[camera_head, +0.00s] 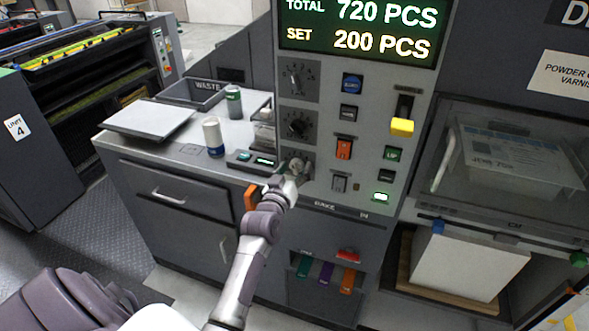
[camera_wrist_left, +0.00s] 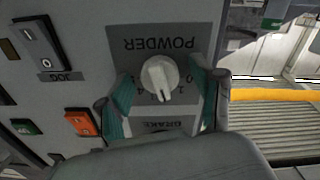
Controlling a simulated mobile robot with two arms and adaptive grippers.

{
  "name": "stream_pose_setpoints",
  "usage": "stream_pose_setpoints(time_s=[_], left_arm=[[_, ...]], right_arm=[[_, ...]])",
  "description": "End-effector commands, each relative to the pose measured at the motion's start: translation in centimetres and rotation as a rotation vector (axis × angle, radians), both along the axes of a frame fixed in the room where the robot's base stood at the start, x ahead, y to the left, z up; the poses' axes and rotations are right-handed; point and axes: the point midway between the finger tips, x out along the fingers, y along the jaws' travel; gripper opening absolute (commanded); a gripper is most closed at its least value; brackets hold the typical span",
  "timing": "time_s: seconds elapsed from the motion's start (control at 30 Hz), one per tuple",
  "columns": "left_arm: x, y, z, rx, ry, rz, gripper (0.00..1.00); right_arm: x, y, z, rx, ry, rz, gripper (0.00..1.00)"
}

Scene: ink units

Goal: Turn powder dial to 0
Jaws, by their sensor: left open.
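The powder dial (camera_wrist_left: 160,77) is a white round knob with a raised ridge on a dark grey plate. It appears upside down in the left wrist view, under the inverted word POWDER. Its ridge points toward the bottom of that picture; I cannot tell which number it points at. In the head view the dial (camera_head: 298,164) is the lowest of the dials on the console. My left gripper (camera_head: 287,182) is open in front of it. Its teal-padded fingers stand on either side of the knob, with gaps visible between pads and knob. My right gripper is out of view.
The console (camera_head: 326,190) carries two dark dials (camera_head: 298,126) above, several buttons, and a yellow-handled lever (camera_head: 402,127). An orange switch (camera_wrist_left: 80,122) is near the fingers.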

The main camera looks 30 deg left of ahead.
Motion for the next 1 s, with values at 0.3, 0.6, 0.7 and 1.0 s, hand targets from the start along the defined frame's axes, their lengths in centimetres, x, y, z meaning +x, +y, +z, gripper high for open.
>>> stream_pose_setpoints(time_s=[0.3, 0.6, 0.7, 1.0], left_arm=[[-0.04, -0.01, -0.02, 0.000, 0.000, 0.000, 0.36], [-0.05, 0.00, -0.03, -0.003, 0.000, 0.000, 0.06], [-0.05, 0.00, -0.01, -0.016, -0.003, 0.001, 0.06], [-0.02, -0.02, 0.06, -0.157, -0.036, 0.000, 0.06]], right_arm=[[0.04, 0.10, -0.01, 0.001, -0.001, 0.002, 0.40], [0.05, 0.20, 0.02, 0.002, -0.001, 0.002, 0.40], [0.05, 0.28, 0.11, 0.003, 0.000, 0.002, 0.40], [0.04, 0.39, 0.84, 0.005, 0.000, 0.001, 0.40]])
